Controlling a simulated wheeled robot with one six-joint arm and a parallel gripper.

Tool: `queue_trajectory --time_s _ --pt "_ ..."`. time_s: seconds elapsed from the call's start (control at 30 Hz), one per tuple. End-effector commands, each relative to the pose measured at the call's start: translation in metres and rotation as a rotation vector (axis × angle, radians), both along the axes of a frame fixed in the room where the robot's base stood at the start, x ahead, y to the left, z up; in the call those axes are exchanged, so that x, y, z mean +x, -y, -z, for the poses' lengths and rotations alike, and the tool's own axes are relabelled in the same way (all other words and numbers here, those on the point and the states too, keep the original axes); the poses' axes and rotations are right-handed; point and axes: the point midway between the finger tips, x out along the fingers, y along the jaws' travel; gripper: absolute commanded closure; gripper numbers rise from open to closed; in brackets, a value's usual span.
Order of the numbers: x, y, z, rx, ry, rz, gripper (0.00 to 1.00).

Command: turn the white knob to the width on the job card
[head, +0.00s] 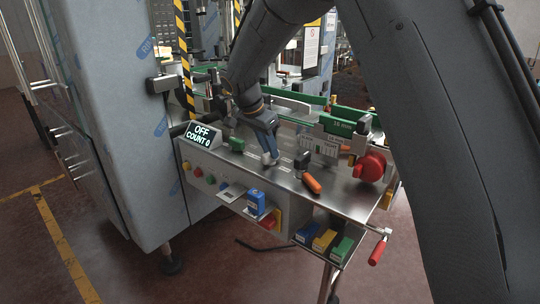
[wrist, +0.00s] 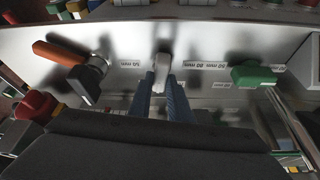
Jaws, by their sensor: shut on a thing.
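The white knob (wrist: 161,72) stands on the steel plate in the wrist view, between printed mm labels too small to read surely. My gripper (wrist: 166,92) has its two blue fingers closed around this knob. In the head view my gripper (head: 267,150) reaches down to the steel deck, and a bit of the white knob (head: 266,159) shows at the fingertips. I cannot tell the knob's exact pointing direction. A white printed sheet (head: 312,45) hangs on the machine behind; its text is unreadable, and I cannot tell whether it is the job card.
An orange-handled lever (head: 312,184) and a green knob (head: 237,143) flank the white knob. A red knob (head: 371,166) stands at the deck's right. A display (head: 200,134) reads OFF, COUNT 0. Coloured boxes (head: 323,240) sit below the front edge.

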Motion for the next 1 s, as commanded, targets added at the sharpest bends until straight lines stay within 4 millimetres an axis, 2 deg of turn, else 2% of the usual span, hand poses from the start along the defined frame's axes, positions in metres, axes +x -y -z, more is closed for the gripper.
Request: queue_trajectory --time_s 0.2,0.5,1.0 --pt "0.0008 -0.0020 0.0019 0.001 -0.002 0.168 1.00" --pt "0.0009 -0.0022 0.0013 0.001 -0.001 0.315 1.00" --pt "0.0009 -0.0026 0.0006 0.002 -0.002 0.365 1.00"
